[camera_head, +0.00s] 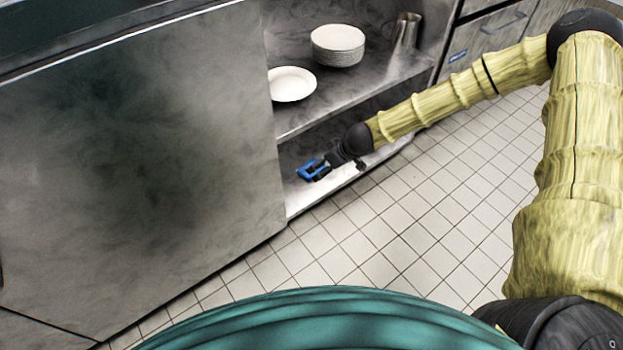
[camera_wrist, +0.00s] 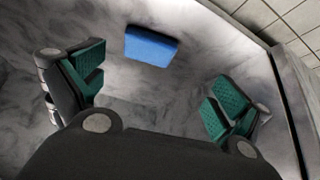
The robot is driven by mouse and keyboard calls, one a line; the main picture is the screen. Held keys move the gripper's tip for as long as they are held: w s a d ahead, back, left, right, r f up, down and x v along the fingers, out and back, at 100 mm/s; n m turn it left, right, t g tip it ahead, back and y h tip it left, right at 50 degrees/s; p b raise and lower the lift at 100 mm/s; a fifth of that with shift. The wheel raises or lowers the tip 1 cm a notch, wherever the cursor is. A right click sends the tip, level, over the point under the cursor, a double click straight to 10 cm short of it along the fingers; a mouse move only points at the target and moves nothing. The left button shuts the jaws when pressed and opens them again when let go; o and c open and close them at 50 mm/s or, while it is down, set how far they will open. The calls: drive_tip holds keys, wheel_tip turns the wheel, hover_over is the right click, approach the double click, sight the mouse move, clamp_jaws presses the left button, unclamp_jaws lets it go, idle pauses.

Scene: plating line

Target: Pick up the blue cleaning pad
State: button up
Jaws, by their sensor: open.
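The blue cleaning pad (camera_wrist: 151,46) lies on the grey marbled surface of the lower shelf. In the head view a blue patch (camera_head: 309,168) shows at the end of my arm, partly covered by dark gripper parts. My gripper (camera_wrist: 156,88) is open, with its green-padded fingers wide apart and nothing between them. The pad lies beyond the fingers, at the upper middle of the wrist view, nearer the left finger and apart from both. In the head view my gripper (camera_head: 327,165) reaches into the lower shelf; its fingers are hard to make out there.
The upper shelf (camera_head: 300,112) above my gripper holds a stack of white plates (camera_head: 338,45), a single white plate (camera_head: 291,84) and metal cups (camera_head: 405,31). A large metal panel (camera_head: 140,150) stands left of the opening. Tiled floor (camera_head: 400,220) lies in front.

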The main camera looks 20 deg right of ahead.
sight(301, 172)
drive_tip(key=b+x, duration=0.1)
drive_tip(key=x, duration=0.1)
drive_tip(key=b+x, duration=0.1)
drive_tip(key=x, duration=0.1)
drive_tip(key=w+d+b+x, duration=0.1)
drive_tip(key=x, duration=0.1)
drive_tip(key=shift+b, duration=0.3)
drive_tip(key=shift+w+r+b+x, duration=0.1)
drive_tip(key=shift+w+b+x, duration=0.1)
drive_tip(key=shift+b+x, duration=0.65)
drive_tip(key=shift+w+r+b+x, duration=0.1)
drive_tip(key=shift+w+b+x, duration=0.05)
drive_tip(key=shift+b+x, duration=0.65)
drive_tip(key=shift+w+r+b+x, duration=0.1)
drive_tip(key=shift+w+b+x, duration=0.1)
drive_tip(key=shift+b+x, duration=0.6)
drive_tip(key=shift+w+a+f, duration=0.1)
drive_tip(key=shift+a+f, duration=0.05)
drive_tip(key=c, duration=0.8)
